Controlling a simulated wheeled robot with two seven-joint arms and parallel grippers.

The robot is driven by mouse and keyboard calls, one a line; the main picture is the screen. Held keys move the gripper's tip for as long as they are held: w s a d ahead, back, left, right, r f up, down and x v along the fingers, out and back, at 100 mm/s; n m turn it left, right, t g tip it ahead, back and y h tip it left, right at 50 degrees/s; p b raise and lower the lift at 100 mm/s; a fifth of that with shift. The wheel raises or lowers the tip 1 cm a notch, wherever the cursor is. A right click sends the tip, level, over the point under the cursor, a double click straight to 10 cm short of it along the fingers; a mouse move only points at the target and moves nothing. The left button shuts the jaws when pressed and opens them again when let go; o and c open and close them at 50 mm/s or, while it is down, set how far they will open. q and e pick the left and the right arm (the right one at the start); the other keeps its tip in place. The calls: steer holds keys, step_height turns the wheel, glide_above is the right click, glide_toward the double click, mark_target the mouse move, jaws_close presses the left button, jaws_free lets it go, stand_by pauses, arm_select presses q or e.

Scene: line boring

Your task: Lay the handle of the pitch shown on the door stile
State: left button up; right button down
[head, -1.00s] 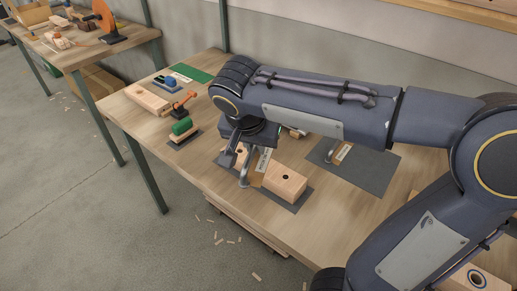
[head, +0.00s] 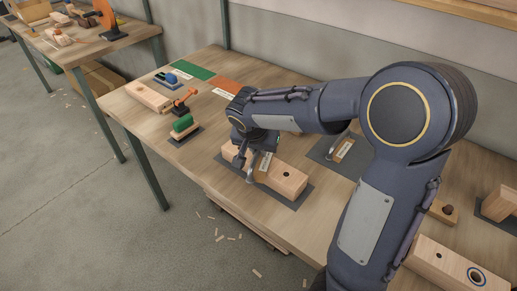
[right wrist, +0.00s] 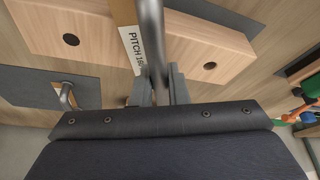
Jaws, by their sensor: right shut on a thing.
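The door stile (head: 288,180) is a pale wooden block with dark holes, lying on a dark mat. In the right wrist view the stile (right wrist: 235,52) shows a hole on either side of the handle. A brown card labelled PITCH, its number partly hidden (right wrist: 132,48), lies across its middle. My right gripper (head: 245,162) is over the stile, shut on a grey metal handle (right wrist: 152,35); the handle's lower end also shows in the head view (head: 250,174). I cannot tell whether the handle touches the stile. My left gripper is out of view.
Another metal handle (head: 334,152) stands on a dark mat (head: 322,148) behind, beside a labelled card (head: 345,150). A green-topped tool (head: 182,123), an orange clamp (head: 182,100) and a wooden block (head: 149,97) are at left. A drilled block (head: 445,262) is at front right.

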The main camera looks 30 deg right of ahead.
steer(key=c, duration=1.9)
jaws_free()
steer(key=shift+f, duration=0.15)
steer(key=o, duration=0.5)
